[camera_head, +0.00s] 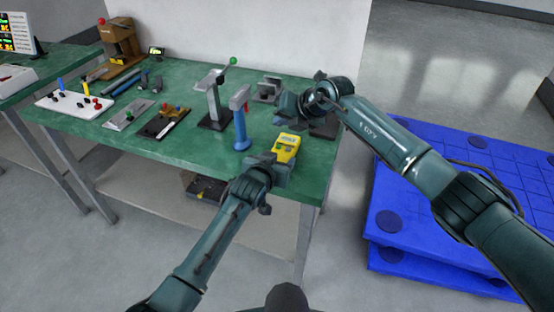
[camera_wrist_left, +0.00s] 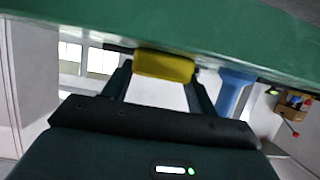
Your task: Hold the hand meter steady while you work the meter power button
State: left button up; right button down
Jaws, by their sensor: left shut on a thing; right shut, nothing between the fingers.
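The hand meter (camera_head: 286,147) is a yellow block with a dark display, at the front right of the green workbench. My left gripper (camera_head: 272,167) is shut on its near end; in the left wrist view the yellow meter (camera_wrist_left: 165,66) sits between the two fingers (camera_wrist_left: 160,88). My right gripper (camera_head: 288,108) is shut and empty, just beyond and above the meter, apart from it in the picture. The meter power button is too small to make out.
A white board (camera_head: 73,103) and tools lie further left. Blue pallets (camera_head: 400,250) stand on the floor at right.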

dwell(0.4)
pick_arm(q)
jog(key=o, duration=1.2)
jog(key=shift+c, duration=0.2)
